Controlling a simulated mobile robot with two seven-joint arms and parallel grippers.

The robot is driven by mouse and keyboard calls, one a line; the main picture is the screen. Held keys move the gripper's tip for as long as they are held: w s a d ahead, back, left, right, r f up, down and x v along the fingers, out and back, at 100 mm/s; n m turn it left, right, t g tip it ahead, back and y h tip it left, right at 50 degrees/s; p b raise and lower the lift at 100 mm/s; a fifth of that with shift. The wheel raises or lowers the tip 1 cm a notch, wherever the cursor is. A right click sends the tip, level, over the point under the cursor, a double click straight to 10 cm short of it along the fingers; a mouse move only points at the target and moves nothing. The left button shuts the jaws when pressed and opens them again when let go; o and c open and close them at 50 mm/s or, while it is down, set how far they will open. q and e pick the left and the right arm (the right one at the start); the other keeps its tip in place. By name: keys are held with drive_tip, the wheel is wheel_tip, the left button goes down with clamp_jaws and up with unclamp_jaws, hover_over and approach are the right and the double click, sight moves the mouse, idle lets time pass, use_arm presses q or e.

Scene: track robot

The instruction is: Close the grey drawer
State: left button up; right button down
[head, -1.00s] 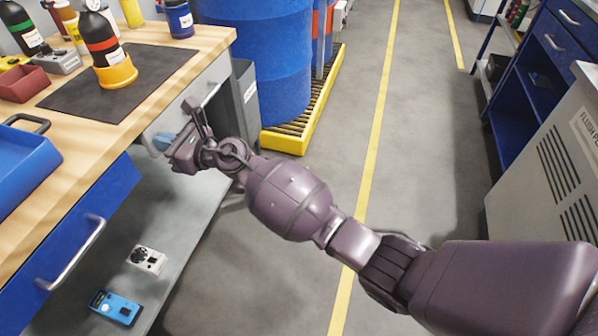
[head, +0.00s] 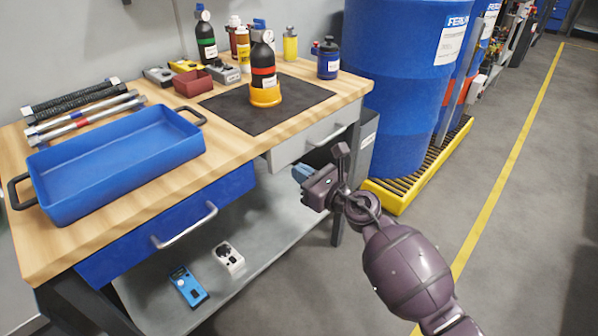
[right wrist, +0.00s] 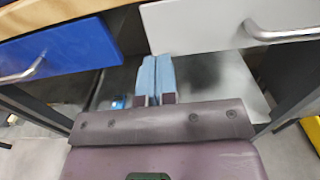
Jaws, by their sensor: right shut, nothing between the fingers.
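The grey drawer (head: 290,152) is under the right half of the wooden workbench, with a bar handle (head: 328,136) on its front. Its front looks close under the bench edge; I cannot tell whether a small gap remains. In the right wrist view the grey front (right wrist: 205,28) is at the upper right, with its handle at the right edge. My right gripper (head: 301,174) is shut and empty, its light blue fingers just below the drawer's left end. The fingers also show in the right wrist view (right wrist: 156,76), by the front's lower left corner. My left gripper is not in view.
A blue drawer (head: 170,228) with a handle is to the left. The bench (head: 235,152) carries a blue tray (head: 62,208), a dark mat (head: 235,117) and bottles. A blue barrel (head: 400,90) stands on a yellow pallet (head: 385,196) at right. Open floor lies further right.

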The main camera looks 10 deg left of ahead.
drive_tip(key=s+d+f+m+t+h, duration=0.1)
drive_tip(key=s+d+f+m+h, duration=0.35)
drive_tip(key=s+d+m, duration=0.65)
drive_tip(key=s+d+f+m+t+h+p, duration=0.15)
drive_tip(key=s+d+f+m+h, duration=0.3)
drive_tip(key=s+d+m, duration=0.6)
drive_tip(key=s+d+f+m+t+h, duration=0.2)
drive_tip(key=s+d+f+m+h, duration=0.25)
drive_tip(key=s+d+m, duration=0.6)
drive_tip(key=s+d+m+g+h, duration=0.1)
drive_tip(key=s+d+m+g, duration=0.1)
drive_tip(key=s+m, duration=0.5)
drive_tip(key=s+d+m+g, duration=0.1)
drive_tip(key=s+m+g, duration=0.2)
drive_tip(key=s+m, duration=0.4)
use_arm(q)
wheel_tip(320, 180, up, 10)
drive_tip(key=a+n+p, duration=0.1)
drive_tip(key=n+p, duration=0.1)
drive_tip(key=p, duration=1.1)
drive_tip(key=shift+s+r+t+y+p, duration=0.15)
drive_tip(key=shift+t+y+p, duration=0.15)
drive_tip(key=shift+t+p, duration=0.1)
use_arm(e)
wheel_tip(320, 180, up, 9)
drive_tip(key=s+t, duration=0.1)
drive_tip(key=shift+s+d+r, duration=0.15)
drive_tip(key=shift+d+r, duration=0.05)
drive_tip(key=shift+d, duration=0.15)
